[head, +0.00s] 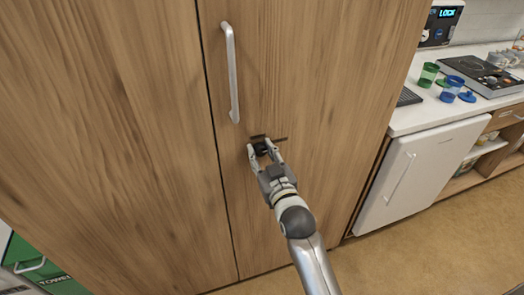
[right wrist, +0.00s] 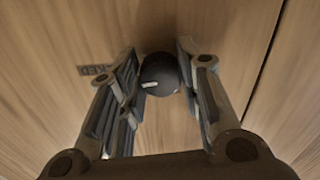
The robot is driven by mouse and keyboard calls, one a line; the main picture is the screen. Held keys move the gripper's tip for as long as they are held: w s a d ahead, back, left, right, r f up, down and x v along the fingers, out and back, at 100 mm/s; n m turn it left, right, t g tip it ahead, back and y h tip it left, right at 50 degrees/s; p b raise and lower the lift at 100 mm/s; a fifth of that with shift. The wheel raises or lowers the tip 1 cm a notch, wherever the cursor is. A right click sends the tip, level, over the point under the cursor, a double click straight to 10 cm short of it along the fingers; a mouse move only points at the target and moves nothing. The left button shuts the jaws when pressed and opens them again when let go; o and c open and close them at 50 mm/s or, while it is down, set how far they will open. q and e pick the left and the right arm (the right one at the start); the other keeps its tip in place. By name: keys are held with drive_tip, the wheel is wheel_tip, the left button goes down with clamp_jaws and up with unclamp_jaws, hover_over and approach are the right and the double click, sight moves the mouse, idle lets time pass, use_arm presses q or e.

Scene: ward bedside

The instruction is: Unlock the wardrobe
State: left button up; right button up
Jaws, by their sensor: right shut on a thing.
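The wooden wardrobe (head: 110,130) fills the left and middle of the head view, with a vertical metal handle (head: 232,75) on its right door. A dark round lock knob (head: 261,148) sits on that door below the handle. It also shows in the right wrist view (right wrist: 159,75), with a pale mark on its face. My right gripper (head: 264,150) is at the door, its fingers on both sides of the knob and shut on it. A dark label (right wrist: 97,71) ending in "KED" is beside the knob, partly hidden by a finger. My left gripper is not in view.
A white counter (head: 440,112) with a hob (head: 482,75) and green and blue cups stands at the right. A white fridge (head: 420,175) is below it. The floor at the lower right is clear.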

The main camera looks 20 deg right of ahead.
drive_tip(key=n+p, duration=0.2)
drive_tip(key=n, duration=0.1)
drive_tip(key=shift+r+n, duration=0.15)
drive_tip(key=shift+n, duration=0.15)
drive_tip(key=n+p, duration=0.1)
drive_tip(key=n, duration=0.2)
drive_tip(key=shift+n+p, duration=0.3)
drive_tip(key=shift+p, duration=0.05)
drive_tip(key=n+p, duration=0.1)
drive_tip(key=n, duration=0.3)
drive_tip(key=shift+n, duration=0.3)
drive_tip(key=shift+d+n, duration=0.1)
drive_tip(key=shift+n, duration=2.1)
drive_tip(key=o, duration=1.1)
drive_tip(key=shift+c, duration=0.2)
